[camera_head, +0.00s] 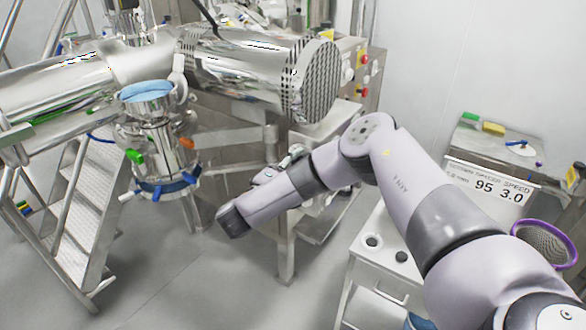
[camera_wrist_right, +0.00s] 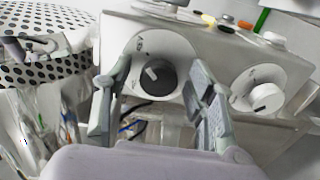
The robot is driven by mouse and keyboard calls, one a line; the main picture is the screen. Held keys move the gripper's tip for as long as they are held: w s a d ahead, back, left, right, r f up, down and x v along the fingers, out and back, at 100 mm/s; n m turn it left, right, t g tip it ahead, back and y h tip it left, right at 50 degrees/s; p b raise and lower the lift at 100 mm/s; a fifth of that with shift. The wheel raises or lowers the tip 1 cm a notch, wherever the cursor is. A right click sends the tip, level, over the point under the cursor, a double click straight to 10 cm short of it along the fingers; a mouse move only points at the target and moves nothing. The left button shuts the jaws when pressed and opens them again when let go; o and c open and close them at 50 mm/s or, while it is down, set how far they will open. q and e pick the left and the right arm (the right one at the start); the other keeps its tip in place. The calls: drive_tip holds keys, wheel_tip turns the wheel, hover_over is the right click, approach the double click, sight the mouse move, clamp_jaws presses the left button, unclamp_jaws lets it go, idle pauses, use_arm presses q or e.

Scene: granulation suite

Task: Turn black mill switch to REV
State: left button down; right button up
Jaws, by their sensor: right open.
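The black mill switch (camera_wrist_right: 157,78) is a round black knob with a pale pointer bar, on a white round plate with small marks too blurred to read. The bar tilts toward the upper left. My right gripper (camera_wrist_right: 162,70) is open, with one finger on each side of the black switch; I cannot tell whether either finger touches it. In the head view my right arm reaches in from the right, and the switch and most of the gripper are hidden behind it. My left gripper is not in view.
A white knob (camera_wrist_right: 265,98) sits close to the right finger. A perforated drum end (camera_head: 318,82) stands beside the work area and shows at the left of the wrist view. A white cart (camera_head: 385,262) and a purple-rimmed sieve (camera_head: 517,228) are at the right. Steel steps (camera_head: 85,215) stand at left.

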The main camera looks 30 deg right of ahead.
drive_tip(key=v, duration=1.2)
drive_tip(key=shift+f, duration=0.1)
